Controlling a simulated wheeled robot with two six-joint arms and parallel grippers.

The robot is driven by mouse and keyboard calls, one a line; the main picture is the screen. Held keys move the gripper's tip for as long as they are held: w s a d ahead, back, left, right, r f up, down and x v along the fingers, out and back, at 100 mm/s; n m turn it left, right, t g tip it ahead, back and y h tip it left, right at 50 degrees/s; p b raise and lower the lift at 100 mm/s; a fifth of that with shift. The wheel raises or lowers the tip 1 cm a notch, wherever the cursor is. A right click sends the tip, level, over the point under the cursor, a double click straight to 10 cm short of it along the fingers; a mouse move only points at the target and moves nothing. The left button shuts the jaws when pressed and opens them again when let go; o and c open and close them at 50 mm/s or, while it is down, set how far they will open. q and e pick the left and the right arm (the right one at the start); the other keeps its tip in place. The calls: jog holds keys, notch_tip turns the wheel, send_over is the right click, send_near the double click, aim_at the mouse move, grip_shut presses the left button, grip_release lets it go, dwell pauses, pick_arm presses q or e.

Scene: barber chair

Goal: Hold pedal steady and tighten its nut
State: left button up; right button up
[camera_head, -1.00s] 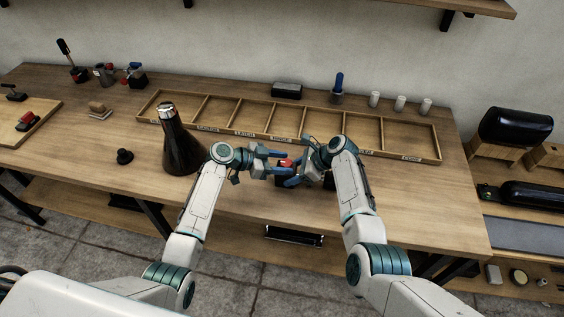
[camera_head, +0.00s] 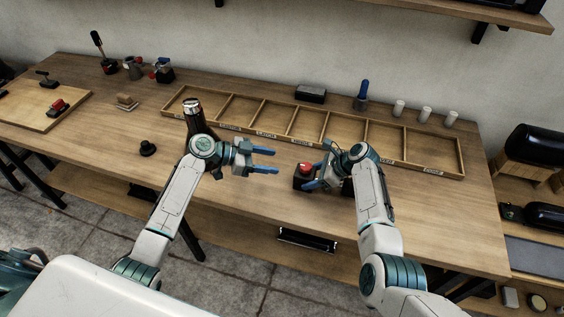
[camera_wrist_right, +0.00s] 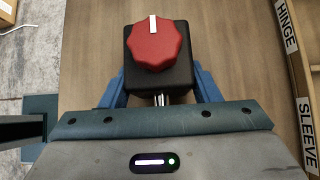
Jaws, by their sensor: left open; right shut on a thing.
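My right gripper (camera_head: 311,176) is shut on a black block with a red knob (camera_head: 304,169), at the front middle of the bench. In the right wrist view, the block (camera_wrist_right: 150,77) sits between the blue fingers, and its red knob (camera_wrist_right: 158,45) with a white mark faces the camera. My left gripper (camera_head: 276,161) is open and empty, apart from the block on its left side. A small red and black piece (camera_head: 58,107) lies on the wooden board at far left, with a black piece (camera_head: 46,79) behind it. I cannot tell which item is the pedal, and I see no nut.
A labelled wooden compartment tray (camera_head: 430,172) lies across the back of the bench (camera_head: 440,210). A dark bottle (camera_head: 192,110) is partly hidden behind my left arm. A black knob-like piece (camera_head: 147,149) stands left of that arm.

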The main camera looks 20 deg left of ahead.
dwell(0.4)
jog(key=o, duration=1.5)
